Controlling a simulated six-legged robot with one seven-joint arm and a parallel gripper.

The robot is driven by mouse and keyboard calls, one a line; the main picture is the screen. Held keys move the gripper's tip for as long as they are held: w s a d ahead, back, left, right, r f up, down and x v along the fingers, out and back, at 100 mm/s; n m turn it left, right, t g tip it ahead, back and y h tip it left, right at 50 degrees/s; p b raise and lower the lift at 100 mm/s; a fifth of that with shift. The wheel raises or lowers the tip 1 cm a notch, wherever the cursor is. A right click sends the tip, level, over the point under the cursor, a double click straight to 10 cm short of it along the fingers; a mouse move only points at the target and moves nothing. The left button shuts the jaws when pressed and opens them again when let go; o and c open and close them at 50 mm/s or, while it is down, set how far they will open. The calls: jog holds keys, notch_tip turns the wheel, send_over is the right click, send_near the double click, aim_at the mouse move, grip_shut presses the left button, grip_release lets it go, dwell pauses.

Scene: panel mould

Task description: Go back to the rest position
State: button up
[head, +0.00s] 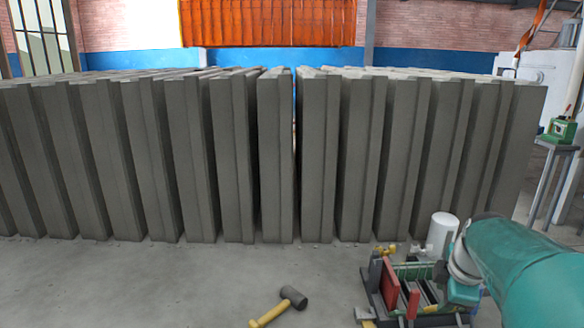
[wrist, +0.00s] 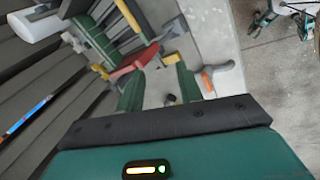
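My gripper (wrist: 160,76) shows in the wrist view as two green fingers held apart. Nothing is visible gripped between them; a small dark object and grey floor show in the gap. A red part (wrist: 135,62) of the tool rack is seen just beyond the left fingertip; I cannot tell whether they touch. In the head view my teal arm reaches in from the lower right towards the rack (head: 420,292), and my fingers are hidden there or too small to make out.
A row of tall grey panels (head: 320,160) stands across the back. A mallet (head: 292,297) lies on the floor left of the rack. A white cylinder (head: 440,235) rises behind the rack. A green device (head: 562,130) sits on a stand at right. The left foreground floor is clear.

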jog(key=s+a+m+t, duration=0.1)
jog(key=s+a+m, duration=1.2)
jog(key=a, duration=0.6)
jog(key=shift+s+r+m+y, duration=0.3)
jog(key=shift+s+y, duration=0.1)
jog(key=shift+s, duration=0.4)
